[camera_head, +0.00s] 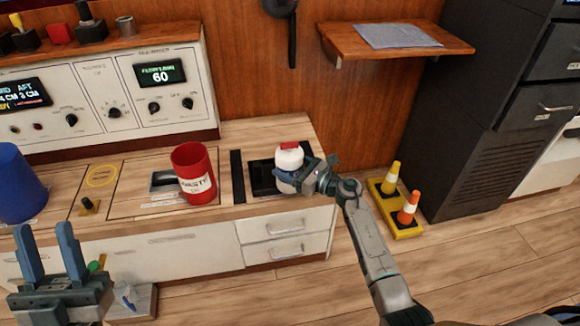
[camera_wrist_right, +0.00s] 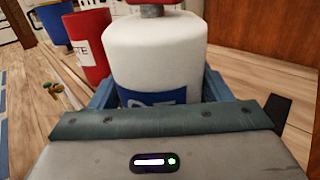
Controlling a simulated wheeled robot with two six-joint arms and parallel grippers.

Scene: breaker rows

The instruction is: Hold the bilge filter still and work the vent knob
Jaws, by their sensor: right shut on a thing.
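The bilge filter (camera_head: 288,160), a white canister with a blue label, stands upright in a black recess on the counter's right end. A red knob, likely the vent knob (camera_head: 289,145), is on its top; only its lower edge shows in the right wrist view (camera_wrist_right: 153,2). My right gripper (camera_head: 301,179) is shut on the filter's lower body, with blue fingers on both sides in the right wrist view (camera_wrist_right: 160,88). My left gripper (camera_head: 49,250) is open and empty at the lower left, fingers up, well away from the filter.
A red waste bin (camera_head: 194,174) stands left of the filter, and a blue bin (camera_head: 18,185) is further left. A control panel (camera_head: 110,95) is behind them. A wooden shelf (camera_head: 395,38) is above right. Yellow and orange cones (camera_head: 408,208) stand on the floor.

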